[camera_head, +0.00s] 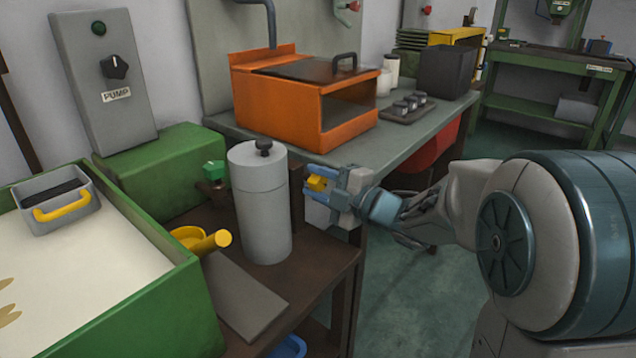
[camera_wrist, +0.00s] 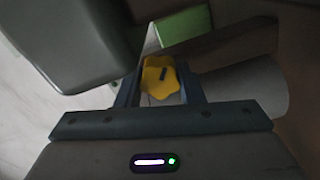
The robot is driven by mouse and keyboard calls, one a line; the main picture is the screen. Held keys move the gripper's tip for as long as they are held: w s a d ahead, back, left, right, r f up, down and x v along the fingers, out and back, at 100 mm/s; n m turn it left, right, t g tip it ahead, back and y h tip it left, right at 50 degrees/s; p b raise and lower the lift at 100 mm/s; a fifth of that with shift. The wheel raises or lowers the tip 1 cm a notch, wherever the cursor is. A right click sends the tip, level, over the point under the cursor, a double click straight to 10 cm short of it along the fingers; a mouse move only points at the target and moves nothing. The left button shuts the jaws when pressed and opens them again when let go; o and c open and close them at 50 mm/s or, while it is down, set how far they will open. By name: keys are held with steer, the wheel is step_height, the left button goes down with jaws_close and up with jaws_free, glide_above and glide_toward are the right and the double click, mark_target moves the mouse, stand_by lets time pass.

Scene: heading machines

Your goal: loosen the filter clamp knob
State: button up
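A yellow lobed knob with a dark slot (camera_wrist: 160,78) sits between my two fingers in the wrist view, filling the gap. My gripper (camera_wrist: 162,88) appears shut on it. In the head view, the yellow knob (camera_head: 317,184) shows between the blue fingers of my gripper (camera_head: 315,184), just right of a grey cylindrical canister (camera_head: 262,205) and beside a dark upright post. The canister stands upright on a brown bench and has a small black knob (camera_head: 264,147) on its lid. The knob's mount is hidden by my fingers.
A green tank (camera_head: 150,285) with pale liquid is at the left. A yellow-handled part (camera_head: 205,240) and green valve knob (camera_head: 213,169) are left of the canister. An orange box (camera_head: 305,105) stands on the bench behind. Open floor (camera_head: 410,300) lies below my arm.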

steer(key=shift+c, duration=1.2)
steer(key=shift+r+m+p, duration=0.15)
steer(key=shift+m+p, duration=0.55)
steer(key=shift+m, duration=0.3)
steer(key=m+p, duration=0.1)
steer(key=m, duration=0.1)
steer(key=shift+m, duration=0.4)
steer(key=o, duration=1)
steer(key=shift+d, duration=0.1)
steer(key=p+v, duration=0.2)
steer(key=v, duration=1.1)
steer(key=shift+s+d, duration=0.25)
